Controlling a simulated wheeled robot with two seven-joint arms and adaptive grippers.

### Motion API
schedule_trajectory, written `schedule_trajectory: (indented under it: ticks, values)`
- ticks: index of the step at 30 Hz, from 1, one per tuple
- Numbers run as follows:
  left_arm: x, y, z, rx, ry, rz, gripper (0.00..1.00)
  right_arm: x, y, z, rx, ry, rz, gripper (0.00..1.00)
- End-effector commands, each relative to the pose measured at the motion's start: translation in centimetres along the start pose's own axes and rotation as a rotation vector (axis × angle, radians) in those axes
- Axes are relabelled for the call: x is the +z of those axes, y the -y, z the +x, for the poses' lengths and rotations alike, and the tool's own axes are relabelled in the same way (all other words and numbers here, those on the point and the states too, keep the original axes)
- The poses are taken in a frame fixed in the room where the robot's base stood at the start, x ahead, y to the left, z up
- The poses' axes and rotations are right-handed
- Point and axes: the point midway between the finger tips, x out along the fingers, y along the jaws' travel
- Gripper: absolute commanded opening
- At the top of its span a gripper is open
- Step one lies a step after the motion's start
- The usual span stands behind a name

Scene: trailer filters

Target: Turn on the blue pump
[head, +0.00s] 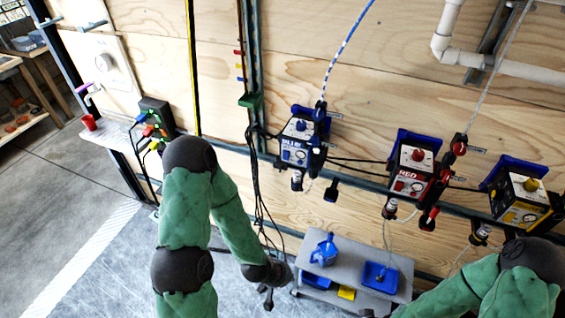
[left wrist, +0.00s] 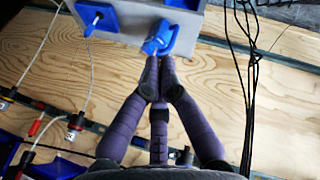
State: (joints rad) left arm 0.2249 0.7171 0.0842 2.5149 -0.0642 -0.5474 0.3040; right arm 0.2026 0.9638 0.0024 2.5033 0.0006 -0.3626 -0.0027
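The blue pump (head: 296,141) is mounted on the plywood wall in the head view.
A red pump (head: 411,168) and a yellow pump (head: 520,197) hang to the right. A grey cart (head: 346,264) below holds a blue jug (head: 324,250) and a blue tray (head: 381,277). Black cables (head: 259,190) hang left of the blue pump. White pipe (head: 447,38) runs upper right.

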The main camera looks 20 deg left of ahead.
Motion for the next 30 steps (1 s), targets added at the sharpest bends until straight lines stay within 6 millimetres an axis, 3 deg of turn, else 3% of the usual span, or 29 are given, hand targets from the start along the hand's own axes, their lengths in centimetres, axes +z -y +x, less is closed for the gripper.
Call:
schedule_trajectory:
  ticks: [6, 15, 21, 30]
  values:
    - [-6.5, -1.8, -4.1, 0.111, -0.227, -0.192, 0.00, 0.0, -0.2, 0.5, 0.000, 0.000, 0.000, 0.49]
    - [-13.5, -4.0, -11.5, 0.338, -0.486, -0.439, 0.00, 0.0, -0.4, 1.0, 0.000, 0.000, 0.000, 0.49]
    - [-16.7, -5.4, -17.4, 0.534, -0.622, -0.581, 0.00, -0.1, -0.5, 1.4, 0.000, 0.000, 0.000, 0.49]
    - [-18.9, -6.6, -24.3, 0.777, -0.727, -0.713, 0.00, -0.1, -0.6, 1.7, 0.000, 0.000, 0.000, 0.49]
